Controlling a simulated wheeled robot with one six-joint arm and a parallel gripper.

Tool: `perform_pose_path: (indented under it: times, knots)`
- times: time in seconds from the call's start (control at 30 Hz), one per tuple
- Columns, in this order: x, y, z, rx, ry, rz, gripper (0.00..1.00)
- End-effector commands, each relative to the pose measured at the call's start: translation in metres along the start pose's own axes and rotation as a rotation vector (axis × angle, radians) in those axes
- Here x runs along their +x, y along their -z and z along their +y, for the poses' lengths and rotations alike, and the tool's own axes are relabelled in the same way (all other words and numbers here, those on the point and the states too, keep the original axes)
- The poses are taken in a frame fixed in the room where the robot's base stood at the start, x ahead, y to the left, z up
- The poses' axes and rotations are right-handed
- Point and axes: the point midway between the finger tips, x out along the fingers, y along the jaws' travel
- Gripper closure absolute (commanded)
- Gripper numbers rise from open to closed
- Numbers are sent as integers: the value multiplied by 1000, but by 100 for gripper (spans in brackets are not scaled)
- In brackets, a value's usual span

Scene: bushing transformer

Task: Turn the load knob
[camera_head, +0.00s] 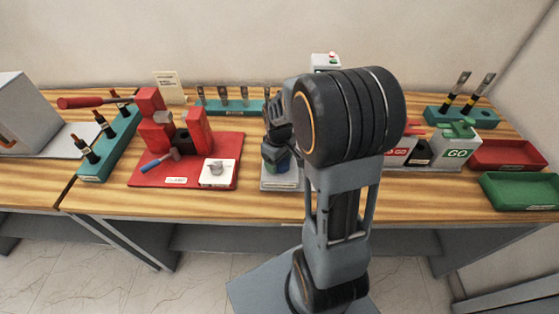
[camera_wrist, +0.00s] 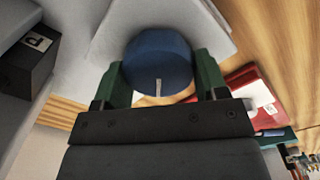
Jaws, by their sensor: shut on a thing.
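The load knob (camera_wrist: 157,62) is a round blue knob with a white pointer line, at the top middle of the wrist view. It stands on a light grey housing (camera_wrist: 107,35). My gripper (camera_wrist: 160,80) has its two green fingers on either side of the knob, shut on it. In the wrist view the pointer line runs nearly up and down, tilted slightly. In the head view, my arm hides part of the gripper, and the knob (camera_head: 283,163) shows only in part, above the grey housing (camera_head: 279,182) on the table.
A red base plate (camera_head: 140,178) with a red clamp and a hammer lies left of the grey housing. Red (camera_head: 507,154) and green (camera_head: 520,190) trays and GO and NO GO boxes (camera_head: 455,152) stand at the right. Bare wood lies in front.

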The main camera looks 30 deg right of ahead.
Motion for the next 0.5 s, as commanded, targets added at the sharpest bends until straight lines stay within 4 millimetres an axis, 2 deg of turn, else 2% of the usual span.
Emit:
perform_pose_path:
  times: [0.5]
  knots:
    - [0, 0, -2, -448, 0, 0, 57]
